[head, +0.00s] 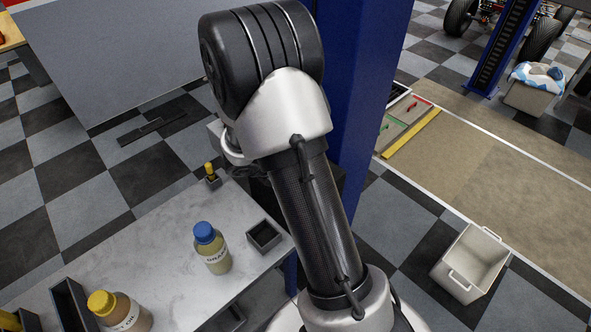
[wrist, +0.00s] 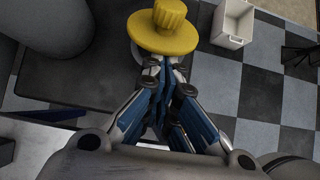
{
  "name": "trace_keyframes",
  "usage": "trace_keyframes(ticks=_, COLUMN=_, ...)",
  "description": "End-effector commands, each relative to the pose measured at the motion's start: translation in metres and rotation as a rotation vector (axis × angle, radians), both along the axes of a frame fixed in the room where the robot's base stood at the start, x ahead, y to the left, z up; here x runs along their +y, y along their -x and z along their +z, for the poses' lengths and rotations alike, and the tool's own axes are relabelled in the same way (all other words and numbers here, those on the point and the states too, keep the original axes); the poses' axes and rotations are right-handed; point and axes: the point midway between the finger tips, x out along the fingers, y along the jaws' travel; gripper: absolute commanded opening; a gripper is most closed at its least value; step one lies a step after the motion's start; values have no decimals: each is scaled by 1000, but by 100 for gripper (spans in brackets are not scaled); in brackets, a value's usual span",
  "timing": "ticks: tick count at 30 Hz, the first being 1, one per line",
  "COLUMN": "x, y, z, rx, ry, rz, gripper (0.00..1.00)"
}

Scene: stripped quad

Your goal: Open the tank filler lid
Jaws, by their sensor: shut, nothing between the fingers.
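In the wrist view a yellow lid (wrist: 163,30) has a wide round brim and a ribbed knob on top. A little of something pale shows under its brim; what it sits on is mostly hidden. My gripper (wrist: 165,68) has blue-sided fingers brought together, with nothing between them. Its tips are just below the lid's brim in the picture; I cannot tell whether they touch it. In the head view my arm blocks the middle, and neither the lid nor the fingertips can be made out clearly.
A workbench (head: 150,240) holds a blue-capped bottle (head: 212,248), a yellow-capped bottle (head: 118,310), a small dark box (head: 264,236) and a small yellow-topped item (head: 210,174). A blue post (head: 370,90) stands behind my arm. A white bin (head: 470,262) stands on the checkered floor at right.

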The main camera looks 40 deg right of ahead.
Motion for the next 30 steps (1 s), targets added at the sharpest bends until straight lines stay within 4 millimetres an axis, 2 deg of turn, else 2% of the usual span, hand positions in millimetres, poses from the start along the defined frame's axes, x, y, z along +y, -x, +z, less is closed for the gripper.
trace_keyframes(ticks=1, x=-3, y=0, z=13, rx=2, ry=-26, rz=-5, gripper=0)
trace_keyframes(ticks=6, x=-7, y=1, z=24, rx=10, ry=-126, rz=-6, gripper=0)
trace_keyframes(ticks=21, x=-23, y=-1, z=45, rx=29, ry=-398, rz=-7, gripper=0)
trace_keyframes(ticks=30, x=-36, y=-3, z=56, rx=29, ry=-391, rz=-2, gripper=0)
